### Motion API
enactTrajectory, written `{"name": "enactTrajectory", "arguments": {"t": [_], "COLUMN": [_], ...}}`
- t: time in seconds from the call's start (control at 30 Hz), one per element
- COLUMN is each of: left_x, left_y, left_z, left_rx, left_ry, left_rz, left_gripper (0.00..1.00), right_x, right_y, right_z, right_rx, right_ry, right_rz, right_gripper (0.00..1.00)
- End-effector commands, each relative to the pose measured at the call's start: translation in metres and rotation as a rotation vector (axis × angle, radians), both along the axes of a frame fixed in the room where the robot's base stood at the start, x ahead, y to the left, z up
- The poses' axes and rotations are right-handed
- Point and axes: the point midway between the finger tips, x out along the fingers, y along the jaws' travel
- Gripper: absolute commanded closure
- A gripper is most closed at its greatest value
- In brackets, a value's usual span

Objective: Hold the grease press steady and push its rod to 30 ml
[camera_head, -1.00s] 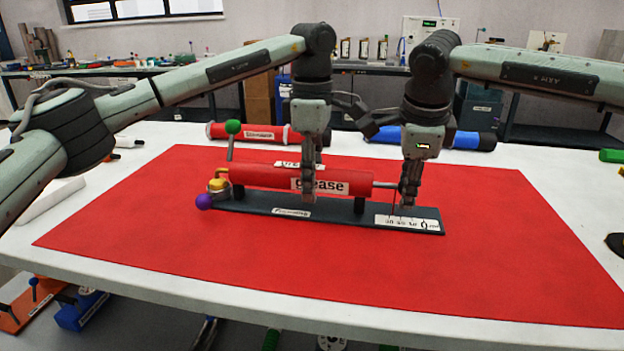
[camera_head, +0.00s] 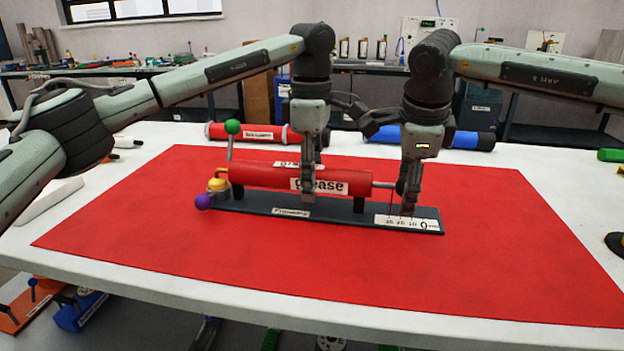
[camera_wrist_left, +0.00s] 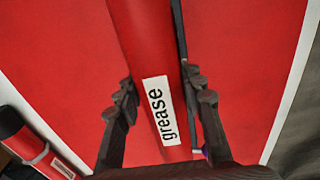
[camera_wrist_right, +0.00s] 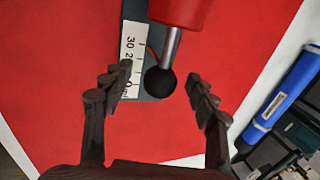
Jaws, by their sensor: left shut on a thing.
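The red grease press (camera_head: 270,177) lies level on a dark base (camera_head: 330,215) in the head view, its "grease" label facing forward. My left gripper (camera_head: 309,178) points down and is shut on the press body, which runs between its fingers (camera_wrist_left: 160,85) in the left wrist view. The metal rod (camera_wrist_right: 171,48) sticks out at the right and ends in a black knob (camera_wrist_right: 160,82). My right gripper (camera_wrist_right: 161,84) is open, with a finger on each side of the knob and gaps showing. A white ml scale (camera_head: 407,223) lies below the rod end, partly hidden by a finger.
A green ball handle (camera_head: 233,127), a yellow part (camera_head: 217,184) and a purple ball (camera_head: 204,202) sit at the press's left end. A red tube (camera_head: 250,133) and a blue tube (camera_head: 470,140) lie behind. The red mat (camera_head: 500,265) is clear in front and right.

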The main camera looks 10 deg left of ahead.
Motion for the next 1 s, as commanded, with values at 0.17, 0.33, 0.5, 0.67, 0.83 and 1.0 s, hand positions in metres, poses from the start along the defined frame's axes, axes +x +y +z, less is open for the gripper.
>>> {"name": "enactTrajectory", "arguments": {"t": [0.17, 0.33, 0.5, 0.67, 0.83, 1.0], "left_x": [0.000, 0.000, 0.000, 0.000, 0.000, 0.000], "left_y": [0.001, 0.001, 0.001, 0.001, 0.001, 0.002], "left_z": [0.001, 0.001, 0.001, 0.001, 0.001, 0.001], "left_rx": [0.002, 0.003, 0.003, 0.003, 0.004, 0.004], "left_ry": [-0.001, -0.001, -0.001, -0.001, -0.001, -0.001], "left_rz": [0.003, 0.003, 0.003, 0.003, 0.003, 0.003], "left_gripper": [1.00, 1.00, 1.00, 1.00, 1.00, 1.00], "right_x": [0.000, -0.002, -0.007, -0.012, -0.017, -0.020], "right_y": [0.000, 0.000, 0.000, 0.000, 0.000, 0.000], "right_z": [0.000, 0.008, 0.024, 0.039, 0.055, 0.066], "right_rx": [0.000, 0.000, 0.000, 0.000, -0.001, 0.001], "right_ry": [0.001, -0.001, -0.001, 0.000, -0.001, 0.000], "right_rz": [0.000, 0.000, 0.001, 0.000, 0.000, 0.000], "right_gripper": [0.41, 0.41, 0.41, 0.41, 0.41, 0.41]}}
